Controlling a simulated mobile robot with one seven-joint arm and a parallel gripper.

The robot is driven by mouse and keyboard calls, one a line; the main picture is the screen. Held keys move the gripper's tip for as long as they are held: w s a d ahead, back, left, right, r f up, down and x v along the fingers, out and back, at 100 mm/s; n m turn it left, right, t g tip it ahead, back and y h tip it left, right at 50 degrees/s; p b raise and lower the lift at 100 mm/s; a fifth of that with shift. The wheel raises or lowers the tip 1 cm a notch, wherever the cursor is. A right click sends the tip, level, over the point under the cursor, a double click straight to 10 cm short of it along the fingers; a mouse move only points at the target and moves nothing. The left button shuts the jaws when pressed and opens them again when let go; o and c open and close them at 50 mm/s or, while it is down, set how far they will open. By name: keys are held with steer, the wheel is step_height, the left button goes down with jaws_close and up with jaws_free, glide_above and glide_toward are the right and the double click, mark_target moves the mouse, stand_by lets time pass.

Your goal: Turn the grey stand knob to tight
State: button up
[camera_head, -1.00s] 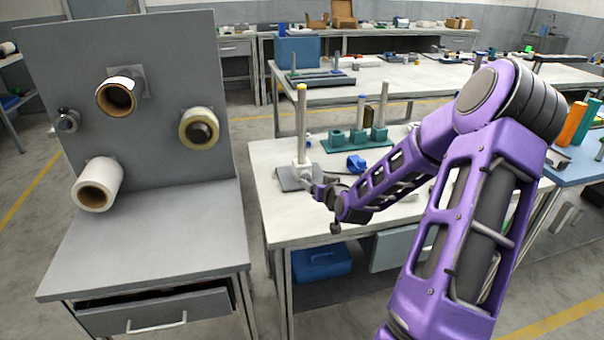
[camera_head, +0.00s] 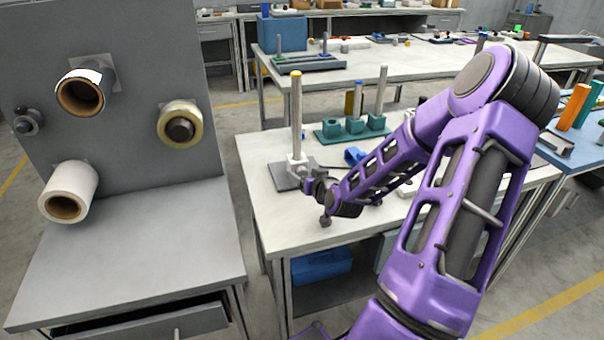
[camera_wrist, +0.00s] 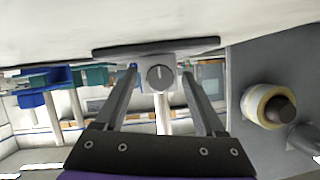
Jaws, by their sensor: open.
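The grey stand (camera_head: 297,125) is an upright pale post with a yellow top on a dark flat base, on the near white table. In the wrist view, which looks upside down, its grey block holds a round grey knob (camera_wrist: 160,77) with a pale pointer line standing about upright in the picture. My gripper (camera_wrist: 160,69) is open, its two fingers apart on either side of the knob in the picture. I cannot tell whether they touch it. In the head view my gripper (camera_head: 311,187) is close to the front of the stand, and the knob cannot be made out.
A teal rack (camera_head: 353,130) with posts and a blue object (camera_head: 354,156) stand behind and right of the stand. A grey panel with a yellowish roll (camera_head: 180,125) and other rolls rises at left. The table's front left is clear.

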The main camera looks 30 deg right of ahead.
jaws_close()
steer(key=shift+d+r+m+y+p, duration=0.15)
steer(key=shift+m+y+p, duration=0.25)
steer(key=shift+m+p, duration=0.25)
steer(key=shift+m+t+y+p, duration=0.5)
steer(key=shift+m+p, duration=0.15)
steer(key=shift+m, duration=0.3)
jaws_free()
steer(key=shift+f, duration=0.2)
